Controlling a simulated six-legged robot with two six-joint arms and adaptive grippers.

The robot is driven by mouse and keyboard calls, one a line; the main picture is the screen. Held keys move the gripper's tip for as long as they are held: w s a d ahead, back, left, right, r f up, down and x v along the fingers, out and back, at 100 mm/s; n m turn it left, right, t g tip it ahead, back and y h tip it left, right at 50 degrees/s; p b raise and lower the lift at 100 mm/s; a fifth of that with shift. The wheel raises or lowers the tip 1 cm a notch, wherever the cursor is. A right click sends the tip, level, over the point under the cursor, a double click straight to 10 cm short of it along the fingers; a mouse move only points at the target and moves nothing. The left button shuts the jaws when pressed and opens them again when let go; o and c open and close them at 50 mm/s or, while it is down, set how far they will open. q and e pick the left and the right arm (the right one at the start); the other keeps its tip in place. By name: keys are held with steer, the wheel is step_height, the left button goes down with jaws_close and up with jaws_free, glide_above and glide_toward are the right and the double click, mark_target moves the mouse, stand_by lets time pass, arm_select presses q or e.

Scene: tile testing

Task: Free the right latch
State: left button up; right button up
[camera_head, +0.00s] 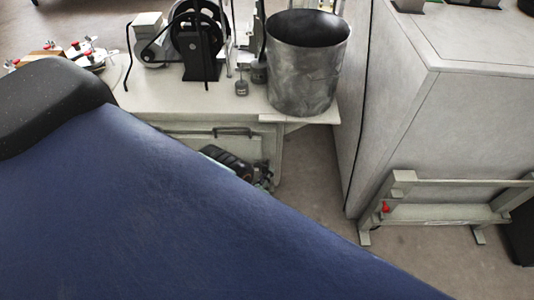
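My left gripper (240,168) shows as a small black mechanism in front of the table, below its top and just past the edge of a large blue surface. Its fingers are too small and dark to tell open from shut, and no object shows between them. My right gripper is not in view. I cannot tell which part is the right latch. Red-tipped clamps (85,52) sit on a fixture at the far left, apart from my gripper. A small red part (385,207) is on a grey frame (450,214) at the right.
A metal bucket (306,70) stands at the right end of the pale table (225,100), beside a machine with a black wheel (197,35). A big grey cabinet (440,110) stands at the right. Bare floor (312,185) lies between them. The blue surface hides the lower left.

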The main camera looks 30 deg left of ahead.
arm_select(q)
jaws_close()
steer(key=m+g+y, duration=0.1)
steer(key=m, duration=0.1)
steer(key=m+g+y, duration=0.1)
steer(key=m, duration=0.2)
steer(key=m+g+y, duration=0.1)
steer(key=m, duration=0.1)
steer(key=shift+w+d+r+y, duration=0.25)
steer(key=shift+d+y, duration=0.05)
stand_by(0.5)
steer(key=shift+m, duration=0.3)
stand_by(0.3)
steer(key=shift+o, duration=2.1)
jaws_free()
